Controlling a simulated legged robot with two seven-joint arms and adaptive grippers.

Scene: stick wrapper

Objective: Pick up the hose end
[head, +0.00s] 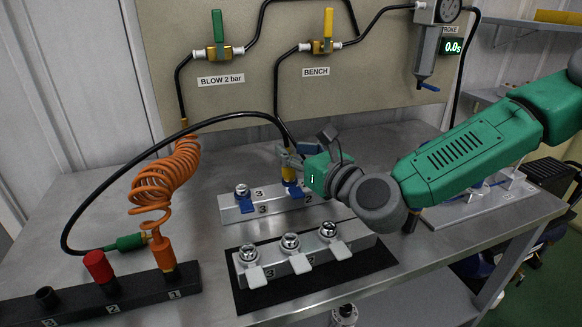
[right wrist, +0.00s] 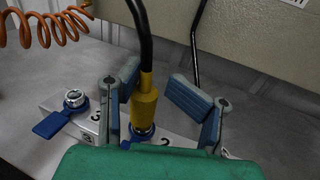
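The yellow hose end (head: 288,172) stands upright at a socket of the grey block with blue tabs (head: 236,211). In the right wrist view the yellow hose end (right wrist: 145,101) has a black hose rising from its top, and its foot is at the socket by the number 2. My right gripper (head: 292,158) reaches in from the right at the hose end. In the right wrist view its two blue-grey fingers (right wrist: 160,92) are spread, one on each side of the hose end, with a clear gap on the right. My left gripper is not in view.
A front block (head: 312,262) with several sockets and white tabs lies on a black mat. A black rack (head: 128,291) at left holds a red cap (head: 98,266) and an orange fitting (head: 163,254) under an orange coil (head: 165,176). A black hose (head: 85,203) arcs over the table.

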